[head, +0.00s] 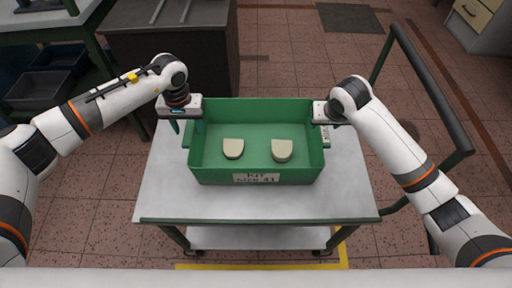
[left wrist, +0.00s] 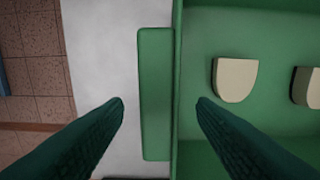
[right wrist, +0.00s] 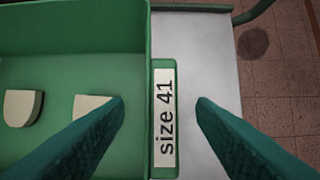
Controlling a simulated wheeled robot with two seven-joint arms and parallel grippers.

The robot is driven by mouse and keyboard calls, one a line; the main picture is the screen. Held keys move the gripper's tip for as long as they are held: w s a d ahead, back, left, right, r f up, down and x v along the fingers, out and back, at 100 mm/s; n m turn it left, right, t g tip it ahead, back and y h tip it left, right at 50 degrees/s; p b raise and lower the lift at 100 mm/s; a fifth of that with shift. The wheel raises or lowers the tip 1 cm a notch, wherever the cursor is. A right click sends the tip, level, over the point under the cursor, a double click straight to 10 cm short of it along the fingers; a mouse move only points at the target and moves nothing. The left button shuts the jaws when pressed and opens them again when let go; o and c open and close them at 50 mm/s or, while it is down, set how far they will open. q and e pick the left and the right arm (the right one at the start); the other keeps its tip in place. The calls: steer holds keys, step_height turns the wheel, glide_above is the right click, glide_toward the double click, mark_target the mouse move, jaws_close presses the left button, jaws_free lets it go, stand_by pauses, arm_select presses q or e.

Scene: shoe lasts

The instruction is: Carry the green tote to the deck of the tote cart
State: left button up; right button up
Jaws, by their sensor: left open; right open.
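The green tote (head: 215,174) sits upright on the grey deck of the tote cart (head: 165,200). Its front label reads "KIT size 41", and two cream shoe-last pieces (head: 233,149) (head: 282,151) lie inside. My left gripper (head: 187,126) is open at the tote's left side; in the left wrist view its fingers (left wrist: 160,105) are on either side of the left handle ledge (left wrist: 155,95). My right gripper (head: 326,122) is open at the right side; in the right wrist view its fingers (right wrist: 160,105) are on either side of the "size 41" handle label (right wrist: 165,115). Contact cannot be told.
The cart's dark push handle (head: 430,90) rises at the right. A dark workbench (head: 175,55) stands behind, and a table with dark bins (head: 45,80) is at the far left. Bare deck shows around the tote. A yellow floor line (head: 260,267) runs in front.

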steer(key=w+r+p+v, duration=0.1)
steer(key=w+p+v, duration=0.2)
steer(key=p+v, duration=0.6)
steer(key=w+r+p+v, duration=0.1)
steer(key=w+p+v, duration=0.2)
steer(key=p+v, duration=0.6)
steer(key=v, duration=1.2)
steer(key=shift+w+r+p, duration=0.25)
steer(key=shift+w+p, duration=0.05)
steer(key=shift+p, duration=0.1)
